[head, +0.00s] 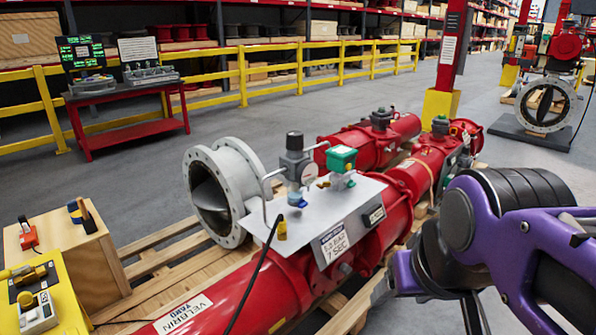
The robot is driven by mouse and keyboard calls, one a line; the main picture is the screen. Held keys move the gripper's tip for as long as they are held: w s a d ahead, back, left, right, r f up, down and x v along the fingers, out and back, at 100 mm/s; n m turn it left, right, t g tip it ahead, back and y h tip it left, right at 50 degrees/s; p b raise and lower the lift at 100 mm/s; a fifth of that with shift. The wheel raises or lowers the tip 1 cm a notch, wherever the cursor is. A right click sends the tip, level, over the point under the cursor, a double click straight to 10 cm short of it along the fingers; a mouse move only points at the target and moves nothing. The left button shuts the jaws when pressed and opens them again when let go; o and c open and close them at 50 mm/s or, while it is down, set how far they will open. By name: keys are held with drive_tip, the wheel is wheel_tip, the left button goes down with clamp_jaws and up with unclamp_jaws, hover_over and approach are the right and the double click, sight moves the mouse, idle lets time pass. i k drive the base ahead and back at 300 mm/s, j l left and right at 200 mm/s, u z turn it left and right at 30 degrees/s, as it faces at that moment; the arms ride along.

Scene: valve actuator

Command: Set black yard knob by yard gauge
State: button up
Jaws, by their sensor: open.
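The black knob (294,140) is the dark cap on top of a grey regulator with a clear bowl, which stands upright on a metal plate (272,218) on the red actuator. The small round gauge (309,172) with a pale face sits on the regulator's right side, below the knob. Its needle is too small to read. A green-topped box (341,158) stands just right of the gauge. My purple and black arm comes in from the right, well apart from the knob.
A sign (334,242) reading 5.5 BAR, 7 SEC is on the plate's front. A black hose runs down from the plate. A flanged valve (221,190) is behind left. A yellow case (45,300) and wooden box (75,255) are at lower left. Grey floor lies clear behind.

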sight(294, 139)
drive_tip(key=u, duration=0.35)
drive_tip(key=i+l+u, duration=0.2)
drive_tip(key=u, duration=0.2)
drive_tip(key=i+l+u, duration=0.1)
drive_tip(key=l+u, duration=0.3)
drive_tip(key=i+l+u, duration=0.15)
drive_tip(key=l, duration=0.25)
drive_tip(key=l+u, duration=0.15)
drive_tip(key=l, duration=0.2)
